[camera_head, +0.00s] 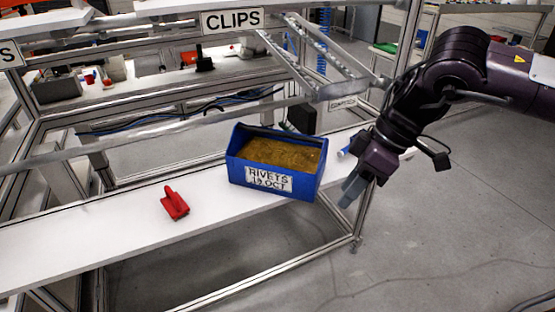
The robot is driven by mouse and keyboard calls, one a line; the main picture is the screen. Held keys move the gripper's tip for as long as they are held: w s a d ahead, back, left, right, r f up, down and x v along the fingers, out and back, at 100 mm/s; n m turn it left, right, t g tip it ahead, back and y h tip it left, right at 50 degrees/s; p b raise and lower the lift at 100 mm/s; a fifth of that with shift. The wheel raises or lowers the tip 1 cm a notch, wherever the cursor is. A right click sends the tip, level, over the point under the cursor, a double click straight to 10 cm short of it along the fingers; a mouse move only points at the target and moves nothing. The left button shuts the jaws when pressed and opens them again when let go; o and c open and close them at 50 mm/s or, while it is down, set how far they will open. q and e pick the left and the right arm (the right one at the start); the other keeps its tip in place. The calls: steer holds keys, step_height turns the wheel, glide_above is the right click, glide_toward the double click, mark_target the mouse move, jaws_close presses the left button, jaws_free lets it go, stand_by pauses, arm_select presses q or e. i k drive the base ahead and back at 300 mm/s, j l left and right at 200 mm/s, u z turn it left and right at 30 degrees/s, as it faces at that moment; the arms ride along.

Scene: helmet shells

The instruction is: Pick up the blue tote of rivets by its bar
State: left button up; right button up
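The blue tote (311,187) stands upright on the white shelf, filled with brownish rivets (280,154). Its front label reads "RIVETS 19 OCT". A dark bar along its top back edge is hard to make out. My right gripper (351,191) is to the right of the tote, apart from it, with its grey fingers pointing down and left. The fingers overlap in this view, so their opening does not show. No held thing is visible at them. My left gripper is out of view.
A red clamp-like object (174,204) lies on the white shelf (95,237), left of the tote. A white and blue cylinder (345,152) lies behind my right gripper. A metal frame with a "CLIPS" sign (232,20) rises behind. Bare floor is at right.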

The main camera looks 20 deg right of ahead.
mark_target(286, 164)
steer(key=i, duration=0.95)
